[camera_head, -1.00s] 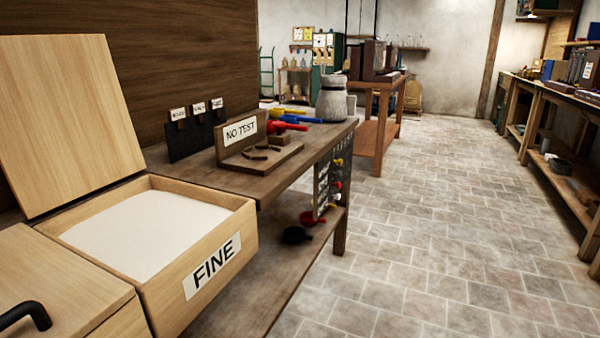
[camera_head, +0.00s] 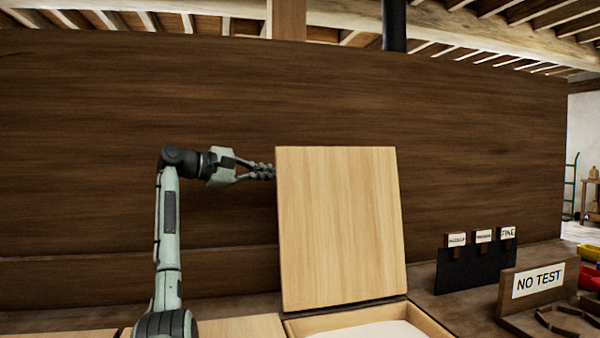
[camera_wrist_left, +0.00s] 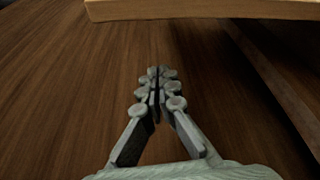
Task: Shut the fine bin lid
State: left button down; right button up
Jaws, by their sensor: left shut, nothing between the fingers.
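The fine bin lid (camera_head: 342,230) is a pale wooden board standing open, leaning slightly back, in the head view. The fine bin (camera_head: 437,327) below it is cut off by the lower picture edge, with pale flour showing inside. My left gripper (camera_head: 272,172) is shut and empty, its fingertips at the lid's upper left edge; whether they touch it I cannot tell. In the left wrist view the shut fingers (camera_wrist_left: 156,78) point at dark wood, with the lid's edge (camera_wrist_left: 200,9) across the top. My right gripper is not in view.
A dark plank wall (camera_head: 130,130) stands behind the lid. To the right are a small black rack with label tags (camera_head: 475,264) and a wooden NO TEST stand (camera_head: 540,282). Closed pale bin tops (camera_head: 240,328) lie left of the fine bin.

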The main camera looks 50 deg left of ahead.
aim_at(303, 170)
pick_arm(q)
jog(key=shift+w+d+r+p, duration=0.1)
jog(key=shift+w+d+p, duration=0.2)
jog(key=shift+w+d, duration=0.7)
jog(key=shift+w+d+r+p, duration=0.1)
jog(key=shift+w+d+p, duration=0.4)
jog(key=shift+w, duration=0.85)
jog(key=shift+w+d+r+p, duration=0.1)
jog(key=shift+w+d+p, duration=0.05)
jog(key=shift+w+d, duration=0.9)
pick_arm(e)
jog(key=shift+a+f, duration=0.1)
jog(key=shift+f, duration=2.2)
pick_arm(q)
jog(key=shift+w+a+f, duration=0.1)
jog(key=shift+w, duration=0.05)
